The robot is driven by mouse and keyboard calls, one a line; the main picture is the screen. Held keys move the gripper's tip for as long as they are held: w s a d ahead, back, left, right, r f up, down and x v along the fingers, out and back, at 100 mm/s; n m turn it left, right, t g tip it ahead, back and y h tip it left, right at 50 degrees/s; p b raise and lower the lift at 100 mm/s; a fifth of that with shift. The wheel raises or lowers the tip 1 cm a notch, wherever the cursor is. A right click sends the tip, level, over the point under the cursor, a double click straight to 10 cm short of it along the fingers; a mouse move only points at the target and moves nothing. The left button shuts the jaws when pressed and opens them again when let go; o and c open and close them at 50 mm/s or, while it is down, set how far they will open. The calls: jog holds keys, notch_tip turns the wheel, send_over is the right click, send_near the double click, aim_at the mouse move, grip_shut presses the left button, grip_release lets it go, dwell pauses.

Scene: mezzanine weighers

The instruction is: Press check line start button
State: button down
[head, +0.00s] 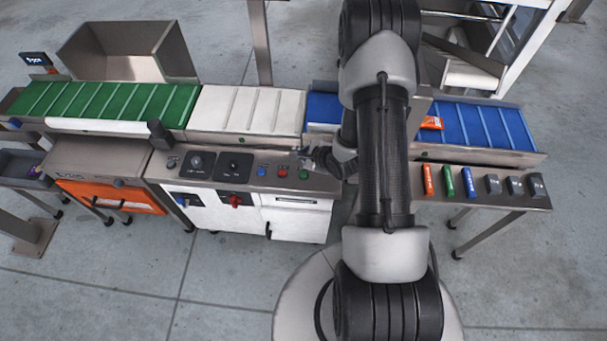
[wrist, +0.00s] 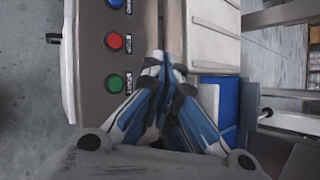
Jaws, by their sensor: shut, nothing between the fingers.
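A grey control panel (head: 220,170) carries a blue button (head: 262,171), a red button (head: 283,173) and a green button (head: 304,175) in a row at its right end. In the wrist view the green button (wrist: 114,83) is nearest my gripper, with the red button (wrist: 115,41) and the blue button (wrist: 115,3) beyond. Their labels are too small to read, so I cannot tell which is marked start. My gripper (wrist: 163,62) is shut and empty, to the right of the green button there and apart from it. In the head view my gripper (head: 306,154) is just behind the green button.
Behind the panel run green (head: 100,102), white (head: 250,108) and blue (head: 480,125) belts. A side table (head: 500,202) at right holds colored markers and dark blocks.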

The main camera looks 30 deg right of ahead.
jog(key=b, duration=0.7)
send_over(302, 176)
notch_tip(302, 176, down, 8)
jog(key=shift+r, duration=0.2)
jog(key=shift+f, duration=0.6)
jog(key=shift+f, duration=0.15)
jog(key=shift+f+b, duration=0.25)
jog(key=shift+b, duration=0.15)
